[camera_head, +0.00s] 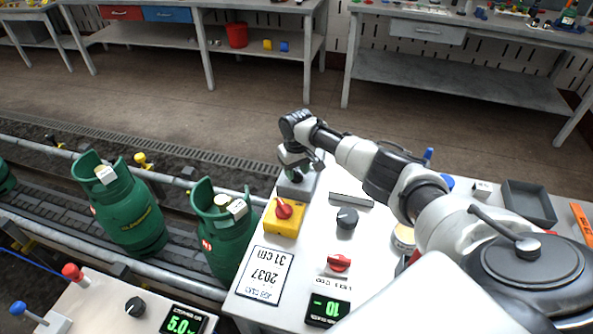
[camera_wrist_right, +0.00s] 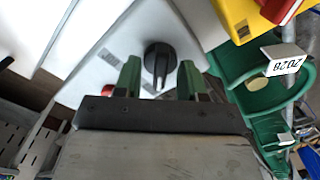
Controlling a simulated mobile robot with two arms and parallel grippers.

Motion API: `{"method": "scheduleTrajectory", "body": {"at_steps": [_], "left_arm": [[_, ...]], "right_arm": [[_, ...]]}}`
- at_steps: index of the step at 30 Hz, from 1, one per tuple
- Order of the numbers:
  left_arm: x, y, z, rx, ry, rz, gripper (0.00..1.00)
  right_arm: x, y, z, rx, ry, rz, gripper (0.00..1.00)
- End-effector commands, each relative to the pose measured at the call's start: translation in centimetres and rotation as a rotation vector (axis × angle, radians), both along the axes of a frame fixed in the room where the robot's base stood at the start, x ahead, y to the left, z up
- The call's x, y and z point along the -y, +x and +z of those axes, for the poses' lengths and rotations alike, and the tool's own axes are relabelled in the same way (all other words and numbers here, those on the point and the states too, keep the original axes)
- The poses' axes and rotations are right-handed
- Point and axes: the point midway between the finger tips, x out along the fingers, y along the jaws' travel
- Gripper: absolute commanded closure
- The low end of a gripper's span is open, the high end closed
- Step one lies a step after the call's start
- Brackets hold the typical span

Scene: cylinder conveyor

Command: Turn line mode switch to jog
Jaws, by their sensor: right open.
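My right gripper (camera_head: 294,170) is open, pointing down over a small grey box (camera_head: 297,187) at the far left of the white table. In the right wrist view, a dark rotary knob (camera_wrist_right: 158,60) on a pale plate shows between and just beyond the two green fingertips. I cannot tell whether the fingers touch it. My left gripper is not in view.
A yellow box with a red switch (camera_head: 284,209) stands close by. A black knob (camera_head: 347,217) and a red knob (camera_head: 338,263) are on the table. Green cylinders (camera_head: 225,230) stand on the conveyor (camera_head: 50,215) at left. A grey tray (camera_head: 530,203) sits at right.

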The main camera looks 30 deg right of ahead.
Motion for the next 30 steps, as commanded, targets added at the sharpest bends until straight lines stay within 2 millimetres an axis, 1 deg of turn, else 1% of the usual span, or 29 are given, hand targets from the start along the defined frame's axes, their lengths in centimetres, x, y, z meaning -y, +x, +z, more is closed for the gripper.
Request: {"method": "scheduleTrajectory", "body": {"at_steps": [1,4,11,14,19,26,30], "left_arm": [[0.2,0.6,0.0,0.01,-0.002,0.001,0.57],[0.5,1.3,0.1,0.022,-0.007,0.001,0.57],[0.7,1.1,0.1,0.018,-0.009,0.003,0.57],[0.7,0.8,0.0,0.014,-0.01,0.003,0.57],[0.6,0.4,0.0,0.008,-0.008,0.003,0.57],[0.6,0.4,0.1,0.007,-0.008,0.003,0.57],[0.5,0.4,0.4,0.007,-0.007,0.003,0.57]], "right_arm": [[0.0,0.0,-0.4,-0.001,0.0,0.0,0.6],[0.0,0.0,-0.7,0.001,0.0,0.001,0.6],[0.0,0.0,-0.7,0.001,0.0,0.001,0.6],[0.0,0.0,-0.7,0.001,0.0,0.001,0.73],[0.0,0.0,-0.7,0.001,-0.001,0.001,0.99],[0.0,0.0,-0.7,0.001,-0.001,-0.007,1.0],[0.0,0.0,-0.6,0.0,-0.001,-0.039,1.0]]}}
